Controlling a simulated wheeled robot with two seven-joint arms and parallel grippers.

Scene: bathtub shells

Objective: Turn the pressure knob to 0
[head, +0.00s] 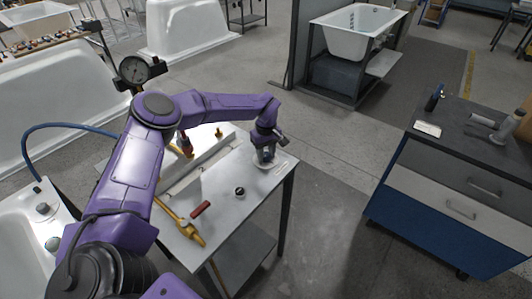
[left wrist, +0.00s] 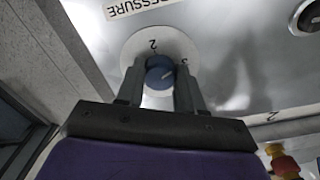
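The pressure knob (left wrist: 159,73) is a small dark blue round knob on a pale dial disc (left wrist: 132,52) in the left wrist view. The digits 2 and 3 show on the disc, beside a white PRESSURE label (left wrist: 135,5). In the head view my left gripper (head: 266,153) reaches down over the far right corner of the metal tabletop (head: 225,215) and mostly hides the knob. Its two fingers (left wrist: 160,80) stand on either side of the knob; whether they press on it is unclear. My right gripper is not in view.
A second dark knob (head: 239,191), a red-handled part (head: 201,209) and a brass pipe (head: 180,220) are on the tabletop. A round gauge (head: 137,70) stands at the upper left. A blue drawer cabinet (head: 440,205) is at right, with clear floor between.

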